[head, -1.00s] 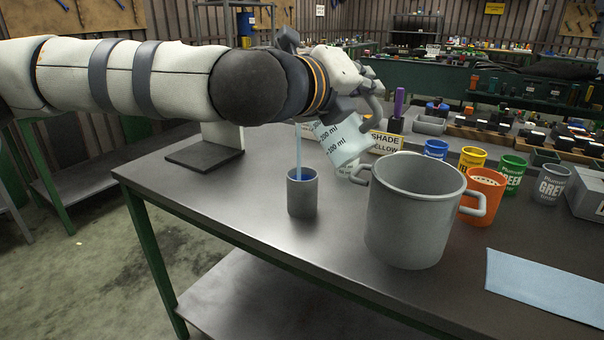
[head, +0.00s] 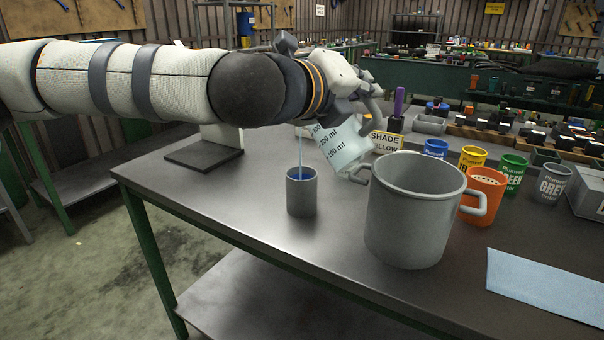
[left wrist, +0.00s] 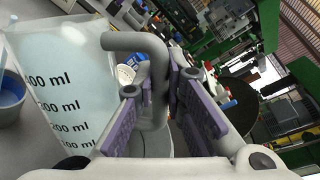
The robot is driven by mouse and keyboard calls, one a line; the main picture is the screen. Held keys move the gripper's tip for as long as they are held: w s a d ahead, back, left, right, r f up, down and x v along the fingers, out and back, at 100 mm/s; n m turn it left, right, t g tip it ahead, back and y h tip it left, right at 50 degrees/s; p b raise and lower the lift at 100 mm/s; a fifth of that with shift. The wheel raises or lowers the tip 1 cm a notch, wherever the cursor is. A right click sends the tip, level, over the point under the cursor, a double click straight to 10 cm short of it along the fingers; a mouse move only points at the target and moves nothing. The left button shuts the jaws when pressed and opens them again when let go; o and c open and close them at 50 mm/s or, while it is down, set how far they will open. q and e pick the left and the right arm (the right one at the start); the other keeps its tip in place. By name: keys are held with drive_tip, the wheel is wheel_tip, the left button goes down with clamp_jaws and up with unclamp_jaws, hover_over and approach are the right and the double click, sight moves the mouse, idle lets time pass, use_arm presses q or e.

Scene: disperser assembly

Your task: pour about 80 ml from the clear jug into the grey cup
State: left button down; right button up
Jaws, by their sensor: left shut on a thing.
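The clear jug (head: 345,146) with black ml marks hangs tilted in the air, its mouth end toward the grey cup. My left gripper (head: 370,92) is shut on its grey handle, which shows between the fingers in the left wrist view (left wrist: 150,95). The jug's marked wall also shows there (left wrist: 60,85). A thin pale stream (head: 299,152) falls into the grey cup (head: 301,198), which stands upright on the table with blue liquid inside. The cup also shows at the left edge of the wrist view (left wrist: 10,98). My arm hides the jug's mouth. My right gripper is out of view.
A large grey two-handled pot (head: 412,215) stands close right of the jug. An orange cup (head: 484,192) and several coloured cups stand behind it. A light blue cloth (head: 545,285) lies front right. The table (head: 240,215) is clear left of and before the grey cup.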

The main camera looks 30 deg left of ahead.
use_arm(q)
drive_tip(key=shift+s+d+f+m, duration=0.15)
drive_tip(key=shift+d+f+m, duration=0.75)
drive_tip(key=shift+f+m, duration=0.15)
drive_tip(key=shift+s+d+r+m+t+p, duration=0.25)
drive_tip(key=shift+d+r+m, duration=0.15)
drive_tip(key=shift+r, duration=0.2)
drive_tip(key=shift+s+d+r+m+t+p, duration=0.15)
drive_tip(key=shift+d+r+m+t, duration=0.1)
drive_tip(key=shift+d+r+m, duration=0.25)
drive_tip(key=shift+w+f+y, duration=0.15)
drive_tip(key=shift+f+y, duration=0.1)
drive_tip(key=shift+y, duration=0.15)
drive_tip(key=d+f+m, duration=0.1)
drive_tip(key=s+d+m, duration=0.1)
drive_tip(key=m, duration=0.1)
drive_tip(key=d+f+m+t, duration=0.1)
drive_tip(key=m, duration=0.1)
drive_tip(key=shift+s+d+f, duration=0.3)
drive_tip(key=shift+d+f, duration=0.05)
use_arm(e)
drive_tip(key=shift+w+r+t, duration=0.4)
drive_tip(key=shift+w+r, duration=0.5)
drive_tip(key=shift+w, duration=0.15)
use_arm(q)
drive_tip(key=shift+s, duration=0.1)
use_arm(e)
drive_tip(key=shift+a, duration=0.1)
